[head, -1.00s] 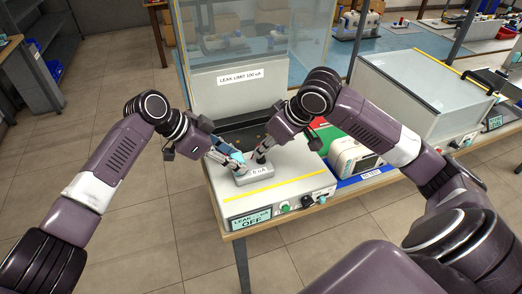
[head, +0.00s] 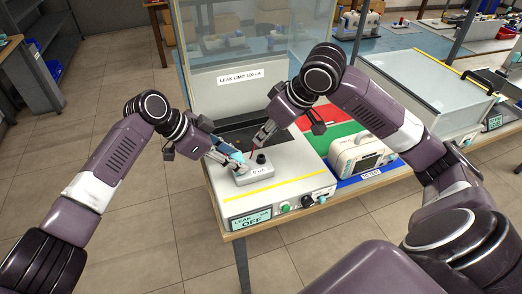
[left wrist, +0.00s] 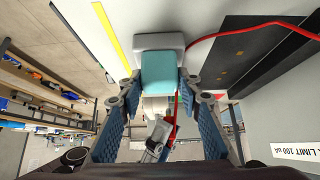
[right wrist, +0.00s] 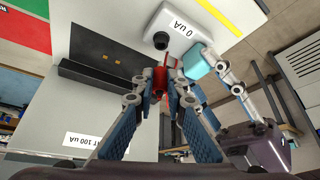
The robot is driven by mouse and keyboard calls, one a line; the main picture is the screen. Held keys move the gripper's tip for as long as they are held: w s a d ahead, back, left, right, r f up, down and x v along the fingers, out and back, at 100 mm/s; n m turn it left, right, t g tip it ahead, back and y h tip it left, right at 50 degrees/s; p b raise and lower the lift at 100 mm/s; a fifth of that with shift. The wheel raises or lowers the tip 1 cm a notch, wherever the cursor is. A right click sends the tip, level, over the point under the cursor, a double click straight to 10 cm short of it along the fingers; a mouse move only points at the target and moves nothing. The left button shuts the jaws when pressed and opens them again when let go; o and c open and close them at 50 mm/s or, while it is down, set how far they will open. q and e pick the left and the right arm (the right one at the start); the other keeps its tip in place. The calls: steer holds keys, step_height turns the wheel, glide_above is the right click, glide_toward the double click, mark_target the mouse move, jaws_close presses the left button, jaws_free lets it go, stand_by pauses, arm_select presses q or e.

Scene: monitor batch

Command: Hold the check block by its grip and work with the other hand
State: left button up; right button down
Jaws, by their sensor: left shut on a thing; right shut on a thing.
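The grey check block (head: 257,175), labelled "0 uA", rests on the white top of the leak tester (head: 285,193). Its pale blue grip (left wrist: 158,70) is between the fingers of my left gripper (head: 231,161), which is shut on it. The block's black knob (head: 261,158) also shows in the right wrist view (right wrist: 160,40). My right gripper (head: 256,147) is shut on a slim red probe (right wrist: 160,82) and is apart from the knob, just behind the block. A red lead (left wrist: 240,27) runs across the tester. The tester's display (head: 250,221) reads "OFF".
The tester's clear hood stands raised over a black bed, above a "LEAK LIMIT 100 uA" label (head: 245,76). Red (head: 312,119) and green (head: 333,138) zones lie to the right. A second, closed tester (head: 425,90) is further right.

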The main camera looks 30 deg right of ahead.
arm_select(q)
steer(key=o, duration=1.4)
steer(key=v, duration=1.2)
steer(key=shift+a, duration=0.1)
steer(key=shift+f, duration=0.1)
